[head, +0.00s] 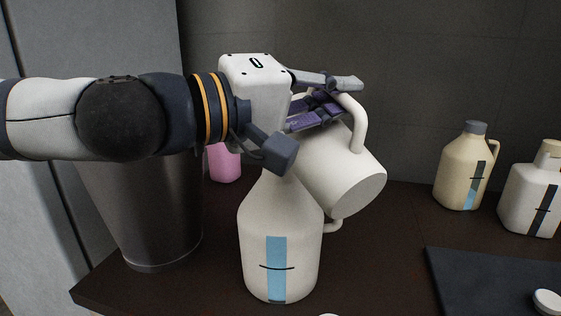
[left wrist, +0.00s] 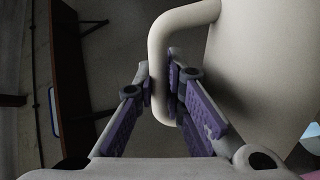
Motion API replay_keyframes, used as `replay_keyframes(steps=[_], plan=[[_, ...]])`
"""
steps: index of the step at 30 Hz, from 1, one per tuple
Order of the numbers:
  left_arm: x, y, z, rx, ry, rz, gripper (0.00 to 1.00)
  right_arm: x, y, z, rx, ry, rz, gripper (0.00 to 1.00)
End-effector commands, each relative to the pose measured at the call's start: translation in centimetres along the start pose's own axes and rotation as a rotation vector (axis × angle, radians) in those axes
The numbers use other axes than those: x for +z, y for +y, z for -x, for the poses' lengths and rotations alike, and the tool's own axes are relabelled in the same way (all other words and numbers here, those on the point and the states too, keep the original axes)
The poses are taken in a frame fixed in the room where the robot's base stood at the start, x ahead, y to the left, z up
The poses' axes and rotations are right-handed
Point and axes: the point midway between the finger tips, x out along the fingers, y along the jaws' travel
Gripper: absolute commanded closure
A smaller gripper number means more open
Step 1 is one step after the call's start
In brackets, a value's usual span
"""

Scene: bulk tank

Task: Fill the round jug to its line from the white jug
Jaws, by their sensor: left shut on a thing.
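The white jug (head: 343,182) is strongly tilted, with its base toward the lower right. My left gripper (head: 328,101) is shut on its handle, which also shows between the fingers in the left wrist view (left wrist: 158,65). The round jug (head: 260,225) stands upright on the counter below and in front of it. Its front strip (head: 276,252) is blue both above and below the black line. The round jug's mouth and the white jug's rim are hidden behind my wrist, so I cannot see any stream. My right gripper is not in view.
A beige jug (head: 451,180) and another white jug (head: 522,200) stand at the right. A dark mat (head: 480,280) bears a white cap (head: 547,301). A pink container (head: 224,166) is behind, and a large metal cylinder (head: 150,215) stands at the left.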

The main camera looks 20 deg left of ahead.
Motion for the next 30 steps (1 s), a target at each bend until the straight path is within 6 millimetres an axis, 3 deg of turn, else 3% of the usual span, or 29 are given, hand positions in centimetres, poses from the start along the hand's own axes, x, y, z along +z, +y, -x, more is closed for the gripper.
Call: replay_keyframes(steps=[30], plan=[[-0.96, 0.47, 0.03, 0.002, 0.001, 0.062, 1.00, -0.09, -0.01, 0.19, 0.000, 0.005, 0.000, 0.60]])
